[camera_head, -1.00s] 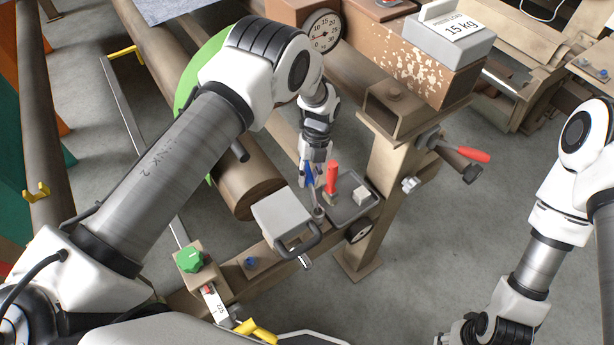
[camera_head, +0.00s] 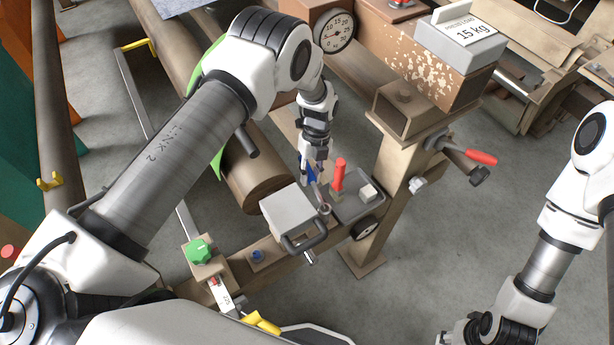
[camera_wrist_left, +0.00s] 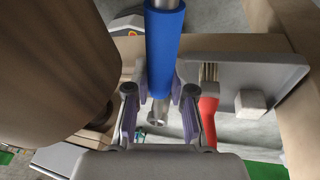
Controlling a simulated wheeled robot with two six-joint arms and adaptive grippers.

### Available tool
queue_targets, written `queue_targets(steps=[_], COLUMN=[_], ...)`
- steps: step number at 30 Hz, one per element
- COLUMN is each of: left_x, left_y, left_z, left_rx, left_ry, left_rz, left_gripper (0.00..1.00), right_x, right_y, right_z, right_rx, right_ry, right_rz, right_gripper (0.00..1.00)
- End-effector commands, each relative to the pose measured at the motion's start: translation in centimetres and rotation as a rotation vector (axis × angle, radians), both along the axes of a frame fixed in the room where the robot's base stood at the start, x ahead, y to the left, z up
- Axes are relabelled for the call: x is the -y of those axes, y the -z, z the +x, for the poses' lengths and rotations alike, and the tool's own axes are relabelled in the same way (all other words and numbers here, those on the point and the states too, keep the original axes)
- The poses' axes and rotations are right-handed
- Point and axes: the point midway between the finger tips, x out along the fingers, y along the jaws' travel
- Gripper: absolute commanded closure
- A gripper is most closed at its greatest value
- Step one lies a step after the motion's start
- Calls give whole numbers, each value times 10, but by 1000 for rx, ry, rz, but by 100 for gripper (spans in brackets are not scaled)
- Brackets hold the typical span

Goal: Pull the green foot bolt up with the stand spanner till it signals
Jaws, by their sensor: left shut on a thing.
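The green foot bolt (camera_head: 199,250) is a green knob on a tan block at the lower left of the head view. My left gripper (camera_head: 311,180) is shut on the blue grip of a spanner-like tool (camera_head: 313,171), over the beam beside the small tray. In the left wrist view the blue grip (camera_wrist_left: 165,45) runs between the gripper's fingers (camera_wrist_left: 160,108), and a bare metal end shows below it. The gripper and tool are to the right of and farther back than the green bolt, apart from it. My right gripper (camera_head: 470,332) is at the bottom edge, partly cut off, its jaws unclear.
A grey box with a handle (camera_head: 289,211) stands between the tool and the green bolt. The tray (camera_head: 352,208) holds a red-handled brush (camera_head: 339,177) and a pale block (camera_head: 368,192). A thick brown roller (camera_head: 256,180) lies left of the gripper. Open floor is at right.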

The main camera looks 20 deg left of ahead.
Motion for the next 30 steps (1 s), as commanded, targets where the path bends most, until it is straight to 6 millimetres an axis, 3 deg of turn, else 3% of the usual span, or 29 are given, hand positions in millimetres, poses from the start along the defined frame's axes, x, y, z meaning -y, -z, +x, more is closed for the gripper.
queue_targets(steps=[2,24,30], left_x=[6,4,4], left_y=[6,-39,-42], left_z=[1,3,3], left_rx=[-5,-1,-1], left_ry=[62,51,51], left_rz=[1,1,1], left_gripper=[100,100,100], right_x=[0,0,0], right_y=[7,-27,-29], right_z=[0,0,0], right_rx=[0,0,0], right_ry=[0,0,0], right_rz=[0,0,0], right_gripper=[60,60,60])
